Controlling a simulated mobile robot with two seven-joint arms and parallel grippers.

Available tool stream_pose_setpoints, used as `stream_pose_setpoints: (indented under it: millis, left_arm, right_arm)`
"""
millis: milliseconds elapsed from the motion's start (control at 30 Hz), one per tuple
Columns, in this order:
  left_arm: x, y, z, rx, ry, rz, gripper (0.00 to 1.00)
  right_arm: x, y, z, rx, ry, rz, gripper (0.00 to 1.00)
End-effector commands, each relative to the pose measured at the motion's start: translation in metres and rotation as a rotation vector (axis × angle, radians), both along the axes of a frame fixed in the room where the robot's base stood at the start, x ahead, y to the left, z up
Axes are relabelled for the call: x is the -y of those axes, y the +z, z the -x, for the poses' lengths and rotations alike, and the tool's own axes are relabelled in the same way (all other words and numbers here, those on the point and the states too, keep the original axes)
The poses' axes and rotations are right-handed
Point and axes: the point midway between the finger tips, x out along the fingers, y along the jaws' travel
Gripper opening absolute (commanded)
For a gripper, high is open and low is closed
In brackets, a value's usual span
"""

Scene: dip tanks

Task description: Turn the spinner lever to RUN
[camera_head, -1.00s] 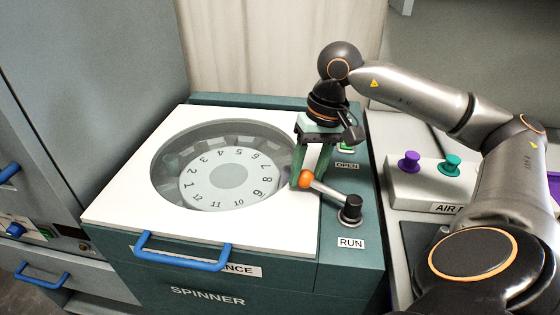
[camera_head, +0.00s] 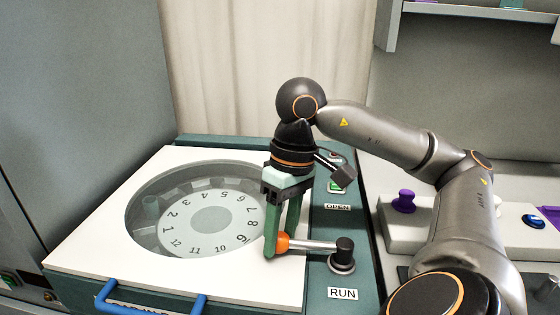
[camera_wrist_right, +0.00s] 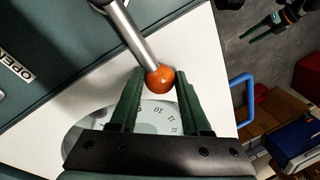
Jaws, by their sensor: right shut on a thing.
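The spinner lever (camera_head: 312,246) is a metal rod with an orange knob (camera_head: 283,242) on a dark pivot (camera_head: 342,254). It points left from the pivot, between the OPEN label (camera_head: 337,207) behind and the RUN label (camera_head: 342,293) in front. My right gripper (camera_head: 277,247) comes down from above and is shut on the orange knob. In the right wrist view the knob (camera_wrist_right: 160,78) sits between its green fingers. What looks like my left gripper (camera_wrist_right: 268,32) shows small at the upper right of that view, its jaw state unclear.
The spinner's white lid (camera_head: 90,235) with a round window over a numbered rotor lies left of the lever. A blue handle (camera_head: 150,300) is at its front. A grey panel with a purple knob (camera_head: 404,201) stands to the right. A shelf (camera_head: 470,12) is above.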

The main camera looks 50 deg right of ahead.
Motion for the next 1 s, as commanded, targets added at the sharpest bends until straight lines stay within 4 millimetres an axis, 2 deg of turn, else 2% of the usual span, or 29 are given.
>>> stream_pose_setpoints:
  millis: [333,367,600,867,1000]
  left_arm:
    - [-0.001,-0.001,0.000,-0.003,0.001,-0.001,0.74]
    - [-0.001,-0.001,0.000,-0.003,0.001,-0.001,0.74]
    - [-0.001,-0.002,0.001,-0.004,0.000,-0.002,0.74]
    - [-0.001,-0.002,0.001,-0.003,0.001,-0.001,0.74]
    - [0.000,0.004,0.000,-0.004,0.000,-0.002,0.74]
  right_arm:
    - [-0.001,0.000,0.001,-0.001,0.010,-0.003,0.00]
    - [-0.001,0.000,0.001,-0.001,0.010,-0.003,0.48]
    - [-0.001,0.000,0.001,0.000,0.008,-0.002,0.75]
    - [-0.001,0.001,0.001,-0.001,0.006,-0.002,0.76]
    - [0.000,0.013,0.000,0.003,0.007,-0.004,0.76]
